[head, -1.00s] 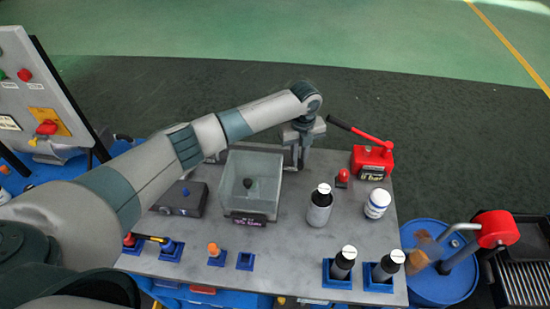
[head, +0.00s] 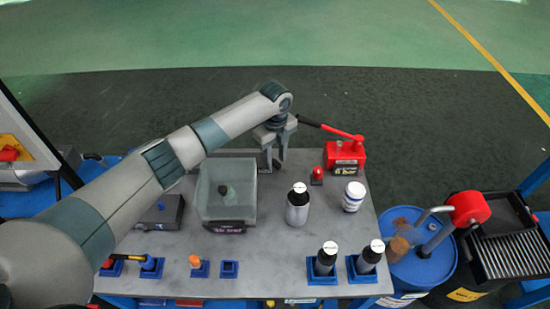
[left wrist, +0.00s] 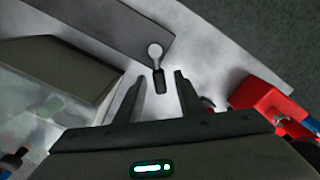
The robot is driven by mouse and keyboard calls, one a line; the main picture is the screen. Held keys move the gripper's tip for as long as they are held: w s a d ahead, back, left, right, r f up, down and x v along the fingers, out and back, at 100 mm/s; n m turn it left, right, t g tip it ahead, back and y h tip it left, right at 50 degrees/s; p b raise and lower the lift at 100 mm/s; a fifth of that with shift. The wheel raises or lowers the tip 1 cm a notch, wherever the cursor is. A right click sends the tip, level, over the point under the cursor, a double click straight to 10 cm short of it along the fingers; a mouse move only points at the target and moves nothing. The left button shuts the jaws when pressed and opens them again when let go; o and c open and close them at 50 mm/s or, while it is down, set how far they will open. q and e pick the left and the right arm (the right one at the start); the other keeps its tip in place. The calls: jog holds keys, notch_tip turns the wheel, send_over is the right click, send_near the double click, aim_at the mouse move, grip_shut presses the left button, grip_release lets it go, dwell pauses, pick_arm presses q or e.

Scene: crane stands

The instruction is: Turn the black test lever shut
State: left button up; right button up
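A small lever with a round pale grey hub (left wrist: 154,50) and a short black handle (left wrist: 159,82) shows in the left wrist view, over the edge of a dark grey plate. I take it for the black test lever. My left gripper (left wrist: 158,88) is open and empty, with one finger on each side of the black handle; no contact shows. In the head view my left gripper (head: 274,168) points down near the back edge of the grey table (head: 265,258). It largely hides the lever there. My right gripper is out of view.
Left of the gripper is a clear grey bin (head: 228,190). To its right are a red box (head: 345,157) with a long red lever, a small red knob (head: 317,174), a dark bottle (head: 297,208) and a white jar (head: 353,196).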

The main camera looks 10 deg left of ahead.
aim_at(275, 162)
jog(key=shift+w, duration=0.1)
